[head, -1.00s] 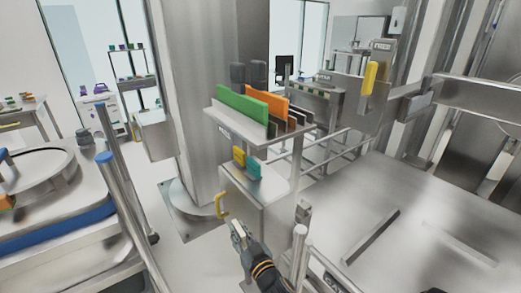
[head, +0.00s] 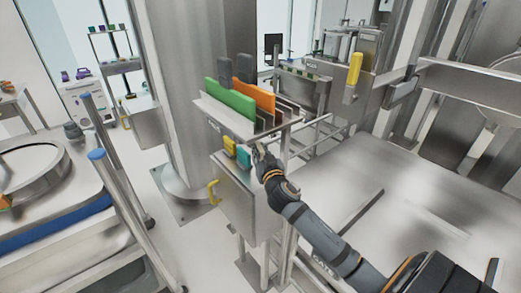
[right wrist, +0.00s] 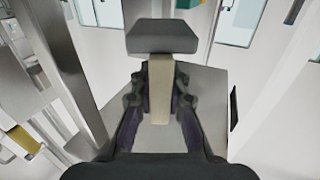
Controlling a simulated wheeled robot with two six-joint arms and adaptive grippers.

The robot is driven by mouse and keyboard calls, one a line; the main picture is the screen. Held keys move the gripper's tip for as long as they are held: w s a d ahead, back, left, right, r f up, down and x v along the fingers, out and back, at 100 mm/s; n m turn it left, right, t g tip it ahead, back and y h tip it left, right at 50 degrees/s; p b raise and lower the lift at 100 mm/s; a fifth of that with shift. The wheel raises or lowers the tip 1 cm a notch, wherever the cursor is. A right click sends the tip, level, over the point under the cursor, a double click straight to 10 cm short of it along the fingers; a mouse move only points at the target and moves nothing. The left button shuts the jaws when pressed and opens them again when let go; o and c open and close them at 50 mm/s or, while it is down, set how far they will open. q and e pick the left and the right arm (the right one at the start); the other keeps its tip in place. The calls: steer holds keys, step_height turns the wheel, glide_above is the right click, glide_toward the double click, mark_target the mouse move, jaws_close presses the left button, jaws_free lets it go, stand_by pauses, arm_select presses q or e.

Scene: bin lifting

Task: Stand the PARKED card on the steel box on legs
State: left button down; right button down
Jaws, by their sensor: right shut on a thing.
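My right gripper (head: 257,151) is raised at the near right edge of the steel box on legs (head: 238,200), close to the box's top and below the rack. In the right wrist view, the gripper (right wrist: 160,95) is shut on a piece with a pale stem and a dark grey block (right wrist: 162,37). I take this piece as the PARKED card; no lettering can be read. In the head view the hand mostly hides it. A yellow piece (head: 229,146) and a teal piece (head: 243,155) stand on the box top. My left gripper is not in view.
A rack (head: 222,118) with a green card (head: 228,98), an orange card (head: 253,84) and dark dividers overhangs the box top. A thick steel column (head: 175,80) stands behind left. A yellow handle (head: 213,192) juts from the box. A broad steel table (head: 400,210) lies right.

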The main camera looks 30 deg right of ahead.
steer(key=shift+f+b, duration=2.5)
steer(key=shift+f, duration=0.8)
steer(key=shift+f+b, duration=0.6)
steer(key=c, duration=1.3)
jaws_free()
steer(key=shift+o, duration=0.2)
steer(key=shift+s, duration=0.25)
steer(key=v, duration=1.1)
steer(key=shift+s, duration=0.25)
